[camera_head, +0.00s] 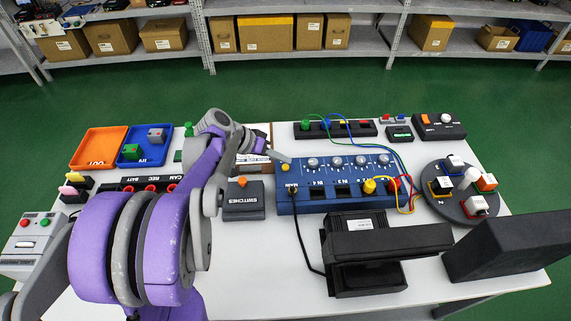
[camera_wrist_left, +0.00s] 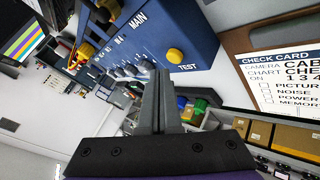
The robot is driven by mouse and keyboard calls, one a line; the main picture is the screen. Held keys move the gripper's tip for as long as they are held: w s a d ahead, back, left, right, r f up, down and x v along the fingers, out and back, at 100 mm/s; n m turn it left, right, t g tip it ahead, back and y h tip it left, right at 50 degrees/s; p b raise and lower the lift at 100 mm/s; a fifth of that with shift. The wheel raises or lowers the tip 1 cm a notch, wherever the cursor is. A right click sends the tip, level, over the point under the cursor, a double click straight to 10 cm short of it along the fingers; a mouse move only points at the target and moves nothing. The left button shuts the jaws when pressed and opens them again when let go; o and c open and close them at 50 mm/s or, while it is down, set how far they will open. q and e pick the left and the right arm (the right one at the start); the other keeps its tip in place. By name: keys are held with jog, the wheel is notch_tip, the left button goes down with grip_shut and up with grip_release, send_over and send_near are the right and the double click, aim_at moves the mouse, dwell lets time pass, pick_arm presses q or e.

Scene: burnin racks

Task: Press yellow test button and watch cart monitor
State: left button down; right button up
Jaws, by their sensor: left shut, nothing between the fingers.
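The yellow test button (camera_head: 285,167) is on the top left corner of a blue panel box (camera_head: 330,200). In the left wrist view the button (camera_wrist_left: 175,55) sits beside the word TEST on the blue box (camera_wrist_left: 150,35). My left gripper (camera_head: 284,158) is shut and empty, its tip right by the button; in the left wrist view the fingers (camera_wrist_left: 160,78) appear beside it, with no clear contact. A screen with colour bars (camera_wrist_left: 24,40) shows at the left edge of the left wrist view. My right gripper is out of view.
A check card (camera_wrist_left: 285,80) on a clipboard lies near the gripper. A black switches box (camera_head: 242,203), orange tray (camera_head: 98,147) and blue tray (camera_head: 143,150) are to the left. A round dark turntable (camera_head: 440,200) with several cubes stands right. Cables cross the blue box.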

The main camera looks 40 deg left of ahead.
pick_arm(q)
notch_tip(320, 180, up, 5)
jog(key=p, duration=0.3)
jog(key=shift+p, duration=0.35)
jog(key=shift+s, duration=0.1)
dwell(0.8)
